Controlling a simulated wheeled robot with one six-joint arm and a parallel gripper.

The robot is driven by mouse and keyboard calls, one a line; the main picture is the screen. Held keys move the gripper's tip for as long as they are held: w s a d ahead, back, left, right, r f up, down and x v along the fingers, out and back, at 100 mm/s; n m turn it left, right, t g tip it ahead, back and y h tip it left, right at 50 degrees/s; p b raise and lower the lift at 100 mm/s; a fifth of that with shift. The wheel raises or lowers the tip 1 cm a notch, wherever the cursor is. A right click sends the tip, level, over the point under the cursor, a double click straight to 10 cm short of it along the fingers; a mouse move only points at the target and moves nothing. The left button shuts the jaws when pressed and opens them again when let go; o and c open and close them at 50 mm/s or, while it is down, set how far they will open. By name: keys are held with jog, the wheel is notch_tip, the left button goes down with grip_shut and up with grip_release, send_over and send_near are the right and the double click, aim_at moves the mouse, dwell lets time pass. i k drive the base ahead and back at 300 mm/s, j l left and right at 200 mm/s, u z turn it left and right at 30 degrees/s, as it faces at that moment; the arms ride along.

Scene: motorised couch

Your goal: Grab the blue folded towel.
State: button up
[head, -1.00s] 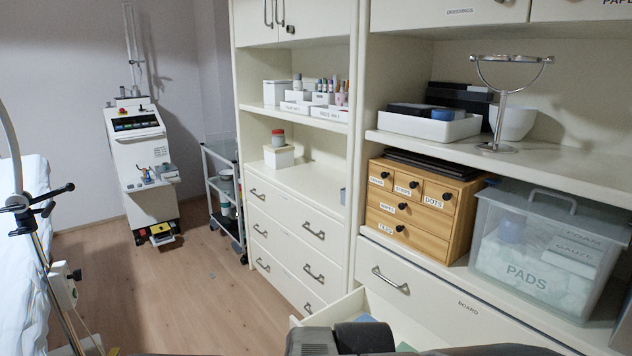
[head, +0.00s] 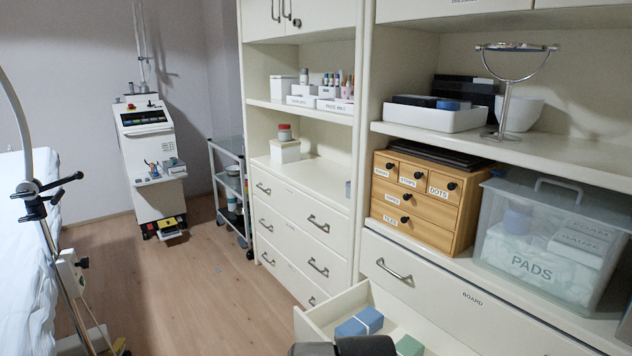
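A blue folded towel (head: 350,328) with a pale band around it lies in an open cream drawer (head: 322,314) at the bottom of the head view, near the drawer's left end. A green folded item (head: 409,346) lies to its right in the same drawer, cut off by the picture's lower edge. Dark parts of my arm show at the bottom edge, just in front of the drawer. My gripper's fingers are not in view.
A closed drawer (head: 460,292) and a shelf with a wooden drawer box (head: 418,221) and a clear PADS bin (head: 545,245) are above the open drawer. A white bed (head: 25,250) and a stand are at left.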

aim_at(369, 321)
jog(key=k+j+u, duration=0.15)
jog(key=i+z, duration=0.1)
jog(key=i, duration=0.4)
jog(key=i+j+z, duration=0.1)
jog(key=i, duration=0.4)
jog(key=i+j+z, duration=0.1)
jog(key=i, duration=0.35)
jog(key=i+j, duration=0.05)
jog(key=j, duration=0.05)
